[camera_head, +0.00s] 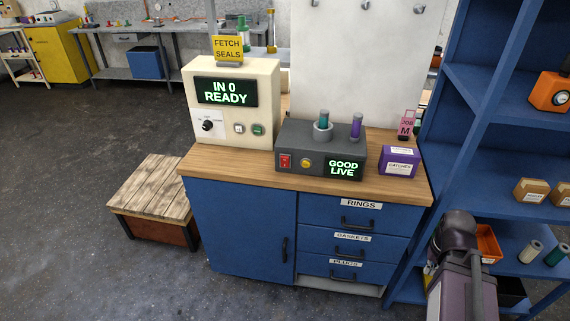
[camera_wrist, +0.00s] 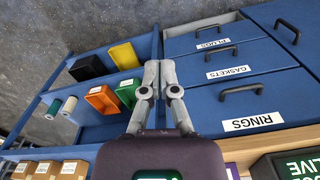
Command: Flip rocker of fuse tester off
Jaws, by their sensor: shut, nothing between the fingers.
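The fuse tester (camera_head: 310,165) is a dark grey box on the wooden counter top. Its front carries a red rocker (camera_head: 285,161) at the left, a yellow round button (camera_head: 306,163), and a green-lit display (camera_head: 343,168) reading GOOD LIVE. A green-topped fuse (camera_head: 324,116) stands in the round socket on top, and a purple one (camera_head: 356,126) stands at the right. In the wrist view only the display end of the tester (camera_wrist: 298,165) shows, at bottom right. My gripper (camera_wrist: 159,66) is shut and empty, in front of the cabinet and shelf, away from the rocker.
A cream machine (camera_head: 225,103) reading IN 0 READY stands left of the tester. A purple box (camera_head: 399,162) sits to its right. The blue cabinet (camera_head: 240,225) has labelled drawers with protruding handles. A blue shelf (camera_head: 470,75) with bins and boxes stands at the right.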

